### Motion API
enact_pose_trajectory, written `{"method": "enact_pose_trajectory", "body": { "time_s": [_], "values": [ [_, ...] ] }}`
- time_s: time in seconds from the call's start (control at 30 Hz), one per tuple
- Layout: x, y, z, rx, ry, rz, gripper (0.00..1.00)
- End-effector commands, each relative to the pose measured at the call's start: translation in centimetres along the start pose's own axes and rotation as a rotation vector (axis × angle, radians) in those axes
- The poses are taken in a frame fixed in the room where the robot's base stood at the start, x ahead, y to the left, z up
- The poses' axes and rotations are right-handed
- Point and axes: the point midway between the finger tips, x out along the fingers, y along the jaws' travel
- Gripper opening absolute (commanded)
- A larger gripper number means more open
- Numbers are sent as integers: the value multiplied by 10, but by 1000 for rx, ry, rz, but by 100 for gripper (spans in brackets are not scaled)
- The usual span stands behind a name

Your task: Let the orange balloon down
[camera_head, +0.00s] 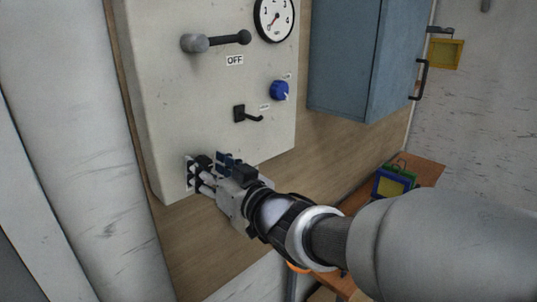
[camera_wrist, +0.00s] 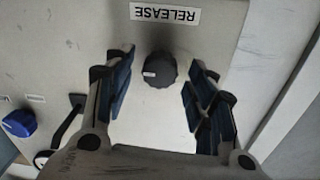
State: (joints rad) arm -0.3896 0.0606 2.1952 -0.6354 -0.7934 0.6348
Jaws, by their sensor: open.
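My gripper (camera_head: 207,171) is at the lower left corner of the pale control panel (camera_head: 215,100). In the wrist view its fingers (camera_wrist: 160,92) are open, one on each side of a dark round knob (camera_wrist: 159,69) with a white mark. The knob sits beside a label reading RELEASE (camera_wrist: 165,14), which appears upside down. The fingers look apart from the knob. In the head view the gripper hides most of that corner.
The panel also carries a lever by an OFF label (camera_head: 235,60), a gauge (camera_head: 274,15), a blue knob (camera_head: 280,90) and a black hook-like handle (camera_head: 247,114). A blue cabinet (camera_head: 350,60) hangs to the right. A wooden table (camera_head: 428,172) with a green-and-blue item (camera_head: 394,182) stands below it.

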Motion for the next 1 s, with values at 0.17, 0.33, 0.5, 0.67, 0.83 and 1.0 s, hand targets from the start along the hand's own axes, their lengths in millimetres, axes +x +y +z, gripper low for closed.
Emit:
{"method": "enact_pose_trajectory", "body": {
  "time_s": [0.17,0.33,0.5,0.67,0.83,1.0],
  "values": [
    [3,0,0,0,-1,0,51],
    [2,0,0,0,-1,0,48],
    [2,0,0,0,-1,1,37],
    [2,0,0,0,0,1,26],
    [2,0,0,0,0,1,15],
    [2,0,0,0,0,1,7]
  ]
}}
